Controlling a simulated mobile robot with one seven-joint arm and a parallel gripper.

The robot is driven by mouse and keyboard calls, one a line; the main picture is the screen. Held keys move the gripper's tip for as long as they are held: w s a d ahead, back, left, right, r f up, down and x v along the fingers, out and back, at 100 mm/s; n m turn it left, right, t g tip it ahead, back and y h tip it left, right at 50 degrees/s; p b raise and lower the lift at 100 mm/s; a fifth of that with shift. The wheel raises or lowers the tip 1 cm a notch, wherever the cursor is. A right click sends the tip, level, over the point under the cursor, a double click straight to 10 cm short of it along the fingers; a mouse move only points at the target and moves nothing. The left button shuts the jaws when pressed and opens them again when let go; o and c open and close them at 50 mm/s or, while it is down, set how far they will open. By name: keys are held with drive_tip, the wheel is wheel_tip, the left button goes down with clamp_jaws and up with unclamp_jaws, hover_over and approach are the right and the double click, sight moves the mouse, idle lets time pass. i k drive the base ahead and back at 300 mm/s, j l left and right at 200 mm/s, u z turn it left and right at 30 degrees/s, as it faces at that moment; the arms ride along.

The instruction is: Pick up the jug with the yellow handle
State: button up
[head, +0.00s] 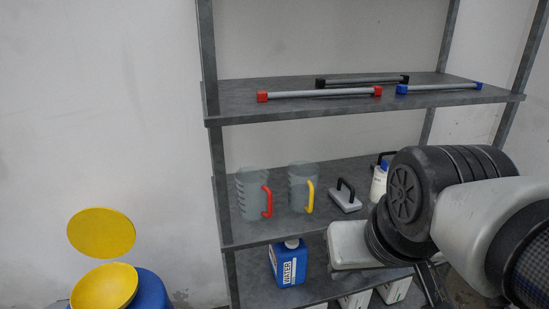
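The jug with the yellow handle (302,184) is clear and stands upright on the middle shelf. Its yellow handle (310,196) is on its right front side. A similar clear jug with a red handle (251,192) stands just to its left. My arm comes in from the right, in front of the shelf's right part. My gripper's fingers cannot be made out clearly; a dark part shows low at the right, below the arm's end. My arm's end is apart from the jug, to its right and lower.
A grey block with a black handle (344,197) sits right of the jug. A white bottle (379,182) is partly behind my arm. The upper shelf (232,104) holds several bars. A blue canister (288,264) is below. A blue bin with a yellow lid (103,285) stands left.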

sight(304, 191)
drive_tip(key=u, duration=1.6)
drive_tip(key=z, duration=1.6)
drive_tip(key=i+l+u, duration=0.3)
drive_tip(key=l+u, duration=0.2)
drive_tip(key=u, duration=0.15)
drive_tip(key=i+l+u, duration=0.15)
drive_tip(key=l+u, duration=0.15)
